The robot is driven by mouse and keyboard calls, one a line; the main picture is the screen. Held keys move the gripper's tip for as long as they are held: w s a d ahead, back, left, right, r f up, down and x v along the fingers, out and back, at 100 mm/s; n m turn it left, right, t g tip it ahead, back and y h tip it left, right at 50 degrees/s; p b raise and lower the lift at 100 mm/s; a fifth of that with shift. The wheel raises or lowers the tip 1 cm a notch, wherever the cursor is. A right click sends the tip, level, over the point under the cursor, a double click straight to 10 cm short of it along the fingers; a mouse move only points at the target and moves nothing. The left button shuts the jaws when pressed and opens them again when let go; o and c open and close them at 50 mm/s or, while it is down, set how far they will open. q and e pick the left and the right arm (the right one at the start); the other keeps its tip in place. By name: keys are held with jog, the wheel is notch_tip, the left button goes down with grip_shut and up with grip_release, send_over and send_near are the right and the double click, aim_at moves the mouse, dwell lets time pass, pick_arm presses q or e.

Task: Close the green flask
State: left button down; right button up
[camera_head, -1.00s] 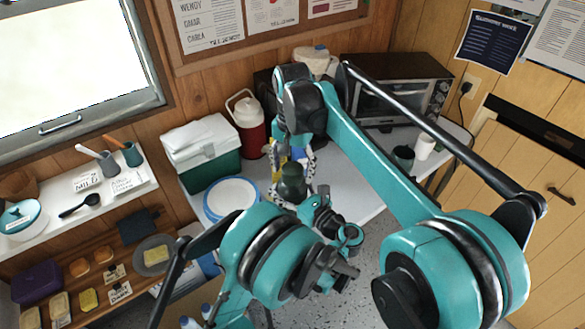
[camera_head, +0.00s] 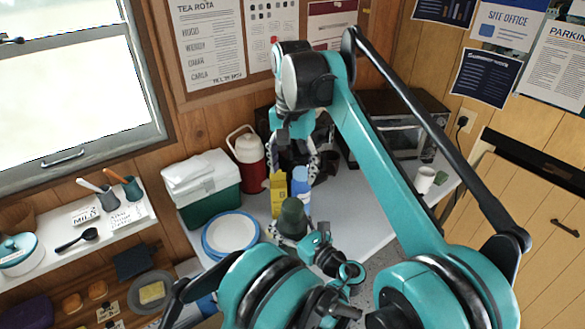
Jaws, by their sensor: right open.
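The green flask (camera_head: 292,215) is a dark green, rounded shape near the front of the white table. My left gripper (camera_head: 287,236) is at its lower part and appears shut around it, though its fingers are partly hidden. Whether a lid sits on the flask, I cannot tell. My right gripper (camera_head: 295,166) hangs above and behind the flask in the picture, its fingers open and pointing down. I see nothing held between them.
A yellow box (camera_head: 278,192) and a blue-capped bottle (camera_head: 301,190) stand close behind the flask. Plates (camera_head: 231,233), a green cooler (camera_head: 210,205) and a red jug (camera_head: 249,163) are to the left. A white cup (camera_head: 425,180) stands right. My arms hide much of the table.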

aim_at(303, 236)
pick_arm(q)
jog(key=shift+c, duration=1.2)
grip_release()
jog(key=v, duration=1.2)
jog(key=shift+d, duration=0.1)
